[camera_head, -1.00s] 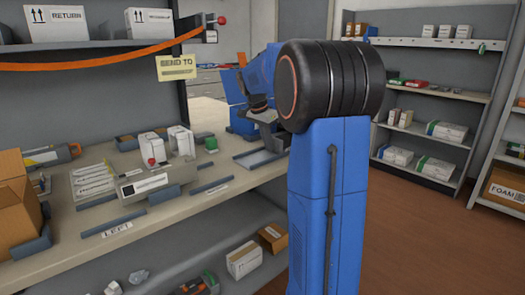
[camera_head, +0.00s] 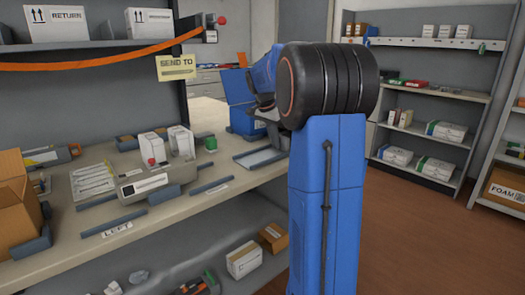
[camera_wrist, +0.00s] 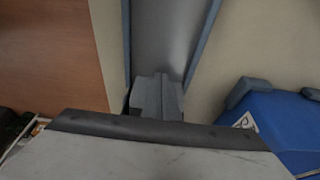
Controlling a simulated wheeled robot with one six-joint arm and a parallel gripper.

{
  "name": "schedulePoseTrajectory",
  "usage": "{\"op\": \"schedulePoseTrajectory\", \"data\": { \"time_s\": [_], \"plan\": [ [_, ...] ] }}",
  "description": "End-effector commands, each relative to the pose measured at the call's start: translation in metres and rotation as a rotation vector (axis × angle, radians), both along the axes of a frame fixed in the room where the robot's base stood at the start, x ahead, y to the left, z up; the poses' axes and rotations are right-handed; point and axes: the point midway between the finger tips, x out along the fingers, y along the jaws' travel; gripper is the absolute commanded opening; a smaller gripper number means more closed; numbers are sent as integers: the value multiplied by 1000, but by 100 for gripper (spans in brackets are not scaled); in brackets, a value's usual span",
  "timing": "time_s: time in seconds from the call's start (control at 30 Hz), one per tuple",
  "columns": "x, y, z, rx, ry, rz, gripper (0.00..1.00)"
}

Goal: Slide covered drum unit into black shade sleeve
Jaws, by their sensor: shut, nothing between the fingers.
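In the wrist view my gripper (camera_wrist: 158,96) is shut and empty, over a grey tray-like surface with raised blue-grey rims (camera_wrist: 204,45). In the head view my own arm hides the gripper's fingers near the right end of the bench. I cannot make out the black shade sleeve in either view.
A blue bin (camera_head: 240,117) stands behind the tray, and shows at right in the wrist view (camera_wrist: 280,125). A grey fixture (camera_head: 150,182), white upright parts (camera_head: 180,142) and a cardboard box (camera_head: 18,200) occupy the bench (camera_head: 75,218). Shelves stand at right.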

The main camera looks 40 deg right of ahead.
Motion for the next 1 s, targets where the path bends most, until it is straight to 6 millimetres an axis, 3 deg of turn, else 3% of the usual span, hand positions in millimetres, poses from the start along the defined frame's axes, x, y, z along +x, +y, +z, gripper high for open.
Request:
{"op": "schedulePoseTrajectory", "data": {
  "time_s": [0.5,1.0],
  "plan": [
    [1,-18,0,0,0,-1,0],
    [0,-20,0,0,0,-1,0]
  ]
}}
